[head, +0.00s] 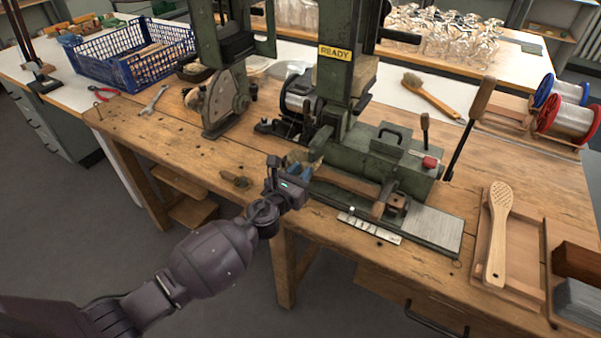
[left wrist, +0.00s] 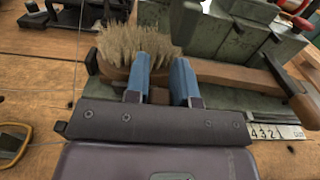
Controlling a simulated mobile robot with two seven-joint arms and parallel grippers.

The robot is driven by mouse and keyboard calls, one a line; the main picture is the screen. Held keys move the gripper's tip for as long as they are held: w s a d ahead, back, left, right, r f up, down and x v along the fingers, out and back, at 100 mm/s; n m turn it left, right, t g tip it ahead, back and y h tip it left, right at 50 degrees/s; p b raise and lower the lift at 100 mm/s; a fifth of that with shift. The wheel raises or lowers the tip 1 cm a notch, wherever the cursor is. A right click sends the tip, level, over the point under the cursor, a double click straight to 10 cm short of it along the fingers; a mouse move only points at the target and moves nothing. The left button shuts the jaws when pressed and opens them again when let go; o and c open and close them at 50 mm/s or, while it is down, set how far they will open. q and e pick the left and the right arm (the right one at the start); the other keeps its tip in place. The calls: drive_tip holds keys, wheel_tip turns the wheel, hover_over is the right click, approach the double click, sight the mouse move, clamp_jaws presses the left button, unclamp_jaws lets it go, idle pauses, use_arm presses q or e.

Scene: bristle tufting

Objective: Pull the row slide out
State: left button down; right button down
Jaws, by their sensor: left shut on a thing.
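My left gripper (head: 298,171) is at the front of the green tufting machine (head: 385,160). In the left wrist view, its two blue fingers (left wrist: 163,82) are shut on a small brown piece (left wrist: 159,96), apparently the row slide's grip; the fingers hide most of it. A wooden brush (left wrist: 228,76) with pale bristles (left wrist: 130,46) lies along the machine just behind the fingers. A white number scale (head: 369,226) runs along the machine's front edge, and it also shows in the left wrist view (left wrist: 277,132). My right gripper is not in view.
A pale wooden brush (head: 498,220) lies in a tray at the right. Wire spools (head: 570,118) stand at the back right. A blue crate (head: 130,55), red pliers (head: 102,93) and a wrench (head: 153,99) are at the left. The bench front left of the machine is mostly clear.

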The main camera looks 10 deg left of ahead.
use_arm(q)
drive_tip(key=s+d, duration=0.1)
drive_tip(key=d, duration=0.3)
drive_tip(key=s+d, duration=0.1)
drive_tip(key=d, duration=0.2)
drive_tip(key=s+d+p, duration=0.1)
drive_tip(key=d, duration=0.3)
drive_tip(key=shift+s+d, duration=0.2)
drive_tip(key=shift+d, duration=0.15)
drive_tip(key=shift+s+d, duration=0.1)
drive_tip(key=c, duration=1)
unclamp_jaws()
drive_tip(key=shift+d, duration=0.1)
drive_tip(key=shift+o, duration=0.2)
